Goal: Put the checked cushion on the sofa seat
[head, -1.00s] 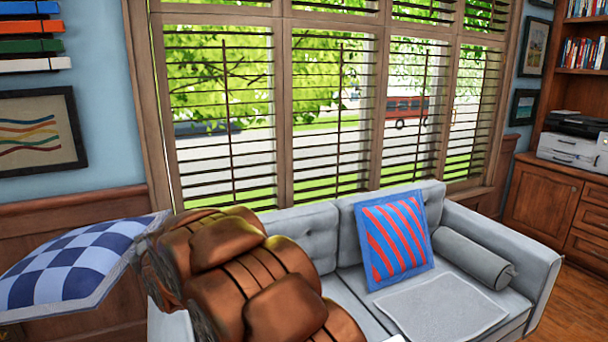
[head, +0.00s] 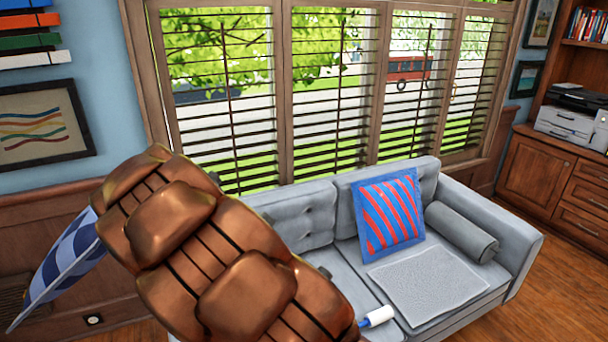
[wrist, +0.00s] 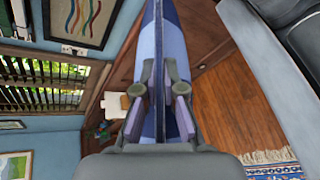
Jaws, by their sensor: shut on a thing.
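The blue and white checked cushion (head: 66,258) shows at the left of the head view, tilted on edge and partly hidden behind my brown arm. In the wrist view the cushion (wrist: 164,40) is seen edge-on between the fingers of my gripper (wrist: 164,92), which is shut on it. The gripper itself is hidden in the head view. The grey sofa (head: 295,205) stands right of the cushion, under the window. Its right seat (head: 350,268) is in sight; my arm covers much of the left part.
A striped red and blue cushion (head: 389,215), a grey bolster (head: 461,232) and a flat grey cloth (head: 432,283) are on the sofa's right half. A white-ended roller (head: 377,316) lies at the front. A wood cabinet (head: 540,177) stands right. A patterned rug (wrist: 268,165) lies on the floor.

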